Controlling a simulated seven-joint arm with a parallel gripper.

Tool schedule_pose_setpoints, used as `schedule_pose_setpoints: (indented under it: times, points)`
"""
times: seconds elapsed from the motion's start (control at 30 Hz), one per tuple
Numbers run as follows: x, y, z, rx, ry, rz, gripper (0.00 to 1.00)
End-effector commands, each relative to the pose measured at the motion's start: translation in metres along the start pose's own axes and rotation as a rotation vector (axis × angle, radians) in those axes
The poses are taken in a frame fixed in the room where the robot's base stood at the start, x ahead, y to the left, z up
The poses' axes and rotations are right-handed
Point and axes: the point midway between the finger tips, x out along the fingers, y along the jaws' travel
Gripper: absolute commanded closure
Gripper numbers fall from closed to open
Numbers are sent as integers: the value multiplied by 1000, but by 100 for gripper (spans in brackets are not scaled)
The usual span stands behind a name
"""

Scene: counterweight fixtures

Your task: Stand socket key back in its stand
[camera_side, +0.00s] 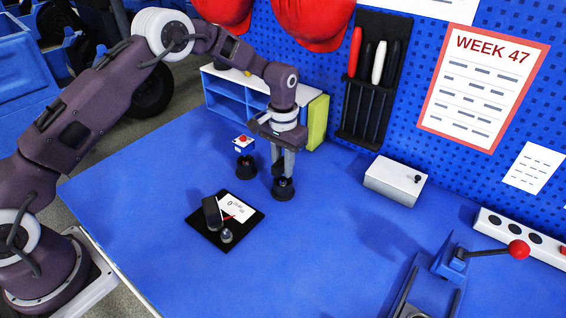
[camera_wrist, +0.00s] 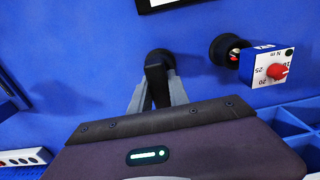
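My gripper (camera_wrist: 156,88) points down, its grey fingers closed on both sides of a dark upright piece, which I take to be the socket key (camera_wrist: 156,75). The gripper also shows in the side view (camera_side: 284,175). A round black stand (camera_side: 283,192) is directly below the fingertips, and it shows behind the key in the wrist view (camera_wrist: 163,53). The key's lower end is hidden against the dark stand, so I cannot tell whether it is seated. The key looks roughly upright.
A black mat (camera_side: 207,237) with a white card and small items lies nearer. A grey box (camera_side: 396,180) and a red-knobbed lever (camera_side: 517,250) are right.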

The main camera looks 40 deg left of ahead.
Motion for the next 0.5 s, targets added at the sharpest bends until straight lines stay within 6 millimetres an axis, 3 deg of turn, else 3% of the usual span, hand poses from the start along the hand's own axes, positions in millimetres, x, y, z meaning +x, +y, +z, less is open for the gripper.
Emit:
schedule_pose_setpoints:
  times: [0.03, 0.1, 0.4, 0.5]
  points:
    - [0, 0, 0, 0, 0, 0, 71]
    - [0, 0, 0, 0, 0, 0, 57]
    - [-1, 0, 0, 0, 1, 0, 57]
    - [-12, 0, -1, 0, 3, 0, 57]
